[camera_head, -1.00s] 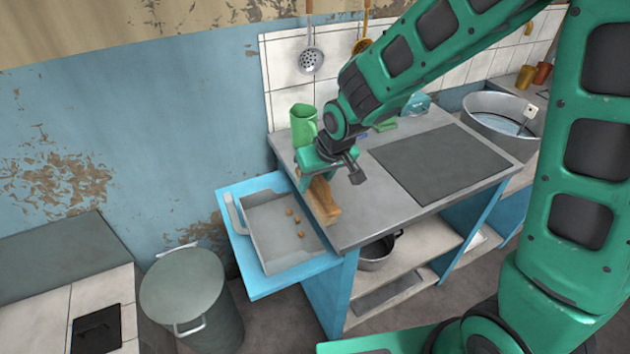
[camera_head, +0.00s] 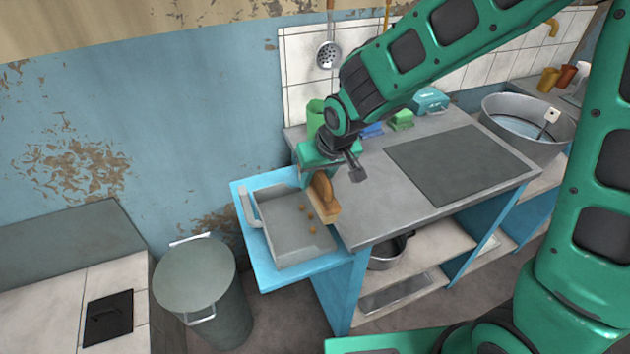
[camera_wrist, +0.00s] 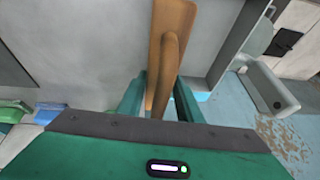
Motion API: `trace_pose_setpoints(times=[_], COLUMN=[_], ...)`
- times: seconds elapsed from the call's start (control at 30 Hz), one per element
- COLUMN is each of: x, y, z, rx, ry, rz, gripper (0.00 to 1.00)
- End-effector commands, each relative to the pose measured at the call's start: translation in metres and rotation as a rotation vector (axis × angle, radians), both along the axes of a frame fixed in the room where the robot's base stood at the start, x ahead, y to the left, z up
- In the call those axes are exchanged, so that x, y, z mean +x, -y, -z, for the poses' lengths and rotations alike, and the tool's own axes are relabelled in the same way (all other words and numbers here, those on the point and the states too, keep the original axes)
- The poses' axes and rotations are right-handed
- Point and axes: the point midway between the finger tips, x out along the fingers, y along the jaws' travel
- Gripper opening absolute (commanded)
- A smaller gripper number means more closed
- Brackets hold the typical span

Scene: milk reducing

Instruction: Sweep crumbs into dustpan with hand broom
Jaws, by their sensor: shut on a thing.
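My gripper (camera_head: 325,168) is shut on the wooden hand broom (camera_head: 325,207), which it holds at the left edge of the grey counter, beside the dustpan. In the wrist view the broom's curved handle (camera_wrist: 170,62) is between my fingers (camera_wrist: 160,97). The grey dustpan (camera_head: 284,250) lies on a lower blue shelf, its handle toward the left. Several small orange-brown crumbs (camera_head: 312,229) lie inside the dustpan, near its right side. The broom's underside is hidden.
The grey counter (camera_head: 375,222) has a dark flat panel (camera_head: 460,166) on its right. A green jug (camera_head: 315,116) and small coloured items (camera_head: 401,120) stand at the back. A lidded bin (camera_head: 196,275) stands below left.

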Motion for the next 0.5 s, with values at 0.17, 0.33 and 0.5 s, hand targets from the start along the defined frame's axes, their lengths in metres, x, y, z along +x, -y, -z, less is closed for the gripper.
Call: trace_pose_setpoints(times=[0.17, 0.33, 0.5], x=[0.0, 0.001, 0.0], y=[0.0, 0.0, 0.0], z=[-0.017, -0.032, -0.046], rx=[0.002, 0.002, 0.001], ry=[0.003, 0.004, 0.003], rz=[0.0, 0.0, 0.0], gripper=[0.0, 0.0, 0.0])
